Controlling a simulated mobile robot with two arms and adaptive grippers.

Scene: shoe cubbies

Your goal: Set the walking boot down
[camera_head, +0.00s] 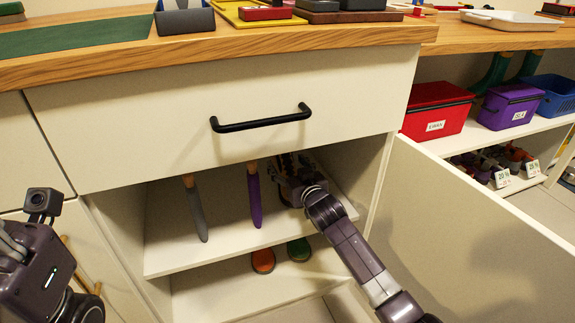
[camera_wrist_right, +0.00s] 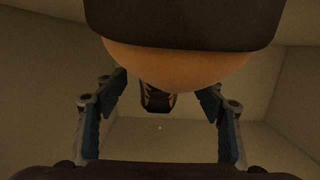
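My right gripper (camera_head: 290,178) reaches inside the open cabinet under the drawer, over its upper shelf (camera_head: 175,258). In the right wrist view its fingers (camera_wrist_right: 163,90) stand apart. A large rounded tan surface with a dark band (camera_wrist_right: 185,30) fills the top of that view. A small dark laced part (camera_wrist_right: 158,98) shows below it, between the fingers. These look like parts of the walking boot, but I cannot tell whether the fingers press on it or whether it touches the shelf. My left arm's wrist (camera_head: 38,270) is at the left edge; its fingers are unclear.
A grey tapered item (camera_head: 196,210) and a purple one (camera_head: 255,200) are left of my right gripper. Orange (camera_head: 263,261) and green (camera_head: 299,250) rounded items lie below. The drawer front (camera_head: 160,125) is above; the open door (camera_head: 470,240) is to the right.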

